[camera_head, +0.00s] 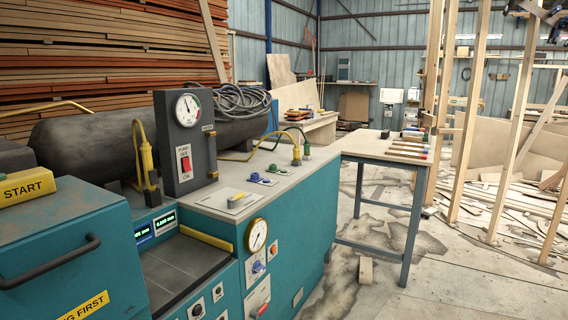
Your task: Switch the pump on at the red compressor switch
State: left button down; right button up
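The red compressor switch (185,164) is a small rocker on the front of an upright dark grey box (170,134). I cannot tell which way the rocker is tipped. A round white gauge (187,110) sits above the switch on the same box. The box stands on the teal machine bench (285,205), left of the picture's middle. Nothing covers the switch. Neither of my grippers shows in this view.
A yellow-handled fitting (147,158) stands just left of the box. A dark tank (80,145) and coiled hoses (240,101) lie behind. A teal cabinet with a black handle (50,262) fills the near left. A work table (372,148) and timber framing stand right.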

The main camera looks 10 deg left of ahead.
aim_at(186, 161)
jog(key=z, duration=0.5)
jog(key=i, duration=0.9)
jog(key=u, duration=0.5)
jog(key=i, duration=0.75)
jog(key=u, duration=0.8)
